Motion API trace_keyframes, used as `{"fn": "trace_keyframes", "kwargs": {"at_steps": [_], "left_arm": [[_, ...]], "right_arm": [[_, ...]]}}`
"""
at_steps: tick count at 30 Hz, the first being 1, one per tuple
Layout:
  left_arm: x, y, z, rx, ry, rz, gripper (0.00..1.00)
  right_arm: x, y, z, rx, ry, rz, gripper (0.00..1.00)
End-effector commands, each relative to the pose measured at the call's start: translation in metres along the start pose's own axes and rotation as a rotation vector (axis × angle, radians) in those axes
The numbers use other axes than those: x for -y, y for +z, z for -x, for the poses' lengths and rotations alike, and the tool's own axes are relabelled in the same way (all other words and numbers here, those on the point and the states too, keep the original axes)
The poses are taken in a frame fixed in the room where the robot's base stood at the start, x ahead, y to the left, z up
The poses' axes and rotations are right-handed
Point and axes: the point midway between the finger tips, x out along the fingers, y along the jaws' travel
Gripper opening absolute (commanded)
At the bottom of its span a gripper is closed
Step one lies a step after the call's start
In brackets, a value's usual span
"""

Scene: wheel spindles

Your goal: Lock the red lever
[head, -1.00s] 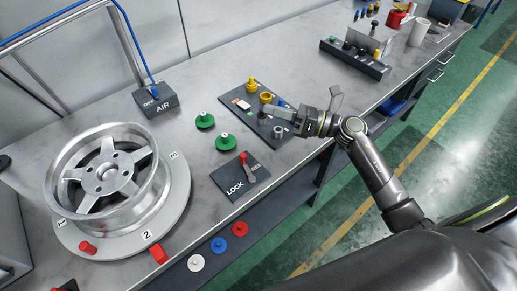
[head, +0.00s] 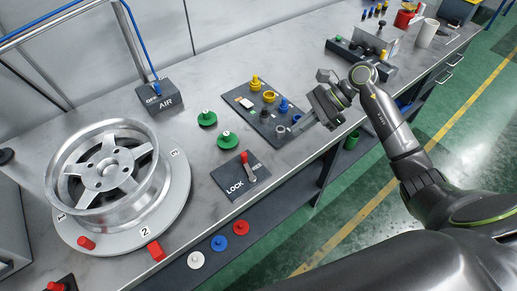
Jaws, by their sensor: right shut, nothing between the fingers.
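The red lever (head: 247,167) stands on a dark plate (head: 233,184) near the front edge of the table. It has a red knob and a grey arm. The word LOCK is readable at the plate's left; the lettering on the right is partly covered by the lever. My left gripper is not in view.
A silver wheel (head: 107,172) sits on a round turntable (head: 181,195) at left. Two green pieces (head: 225,140) lie beyond the lever. A dark tray (head: 243,117) holds yellow and blue parts. White, blue and red discs (head: 219,243) lie along the front. An AIR box (head: 158,98) stands behind.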

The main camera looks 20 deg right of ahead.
Motion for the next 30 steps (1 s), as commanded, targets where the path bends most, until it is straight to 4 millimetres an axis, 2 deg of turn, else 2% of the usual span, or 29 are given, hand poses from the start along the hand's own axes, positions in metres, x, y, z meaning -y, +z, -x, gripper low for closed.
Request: {"fn": "trace_keyframes", "kwargs": {"at_steps": [7,11,26,30], "left_arm": [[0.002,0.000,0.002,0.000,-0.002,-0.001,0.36],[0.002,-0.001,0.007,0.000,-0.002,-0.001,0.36],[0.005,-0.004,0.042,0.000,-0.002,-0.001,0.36],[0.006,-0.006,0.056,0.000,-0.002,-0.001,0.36]], "right_arm": [[0.000,0.001,-0.003,0.004,0.000,-0.002,0.00],[0.000,0.003,-0.013,0.007,0.000,-0.002,0.00],[-0.001,0.005,-0.103,0.008,0.002,-0.004,0.00],[0.000,0.020,-0.114,0.006,0.001,-0.002,0.00]]}}
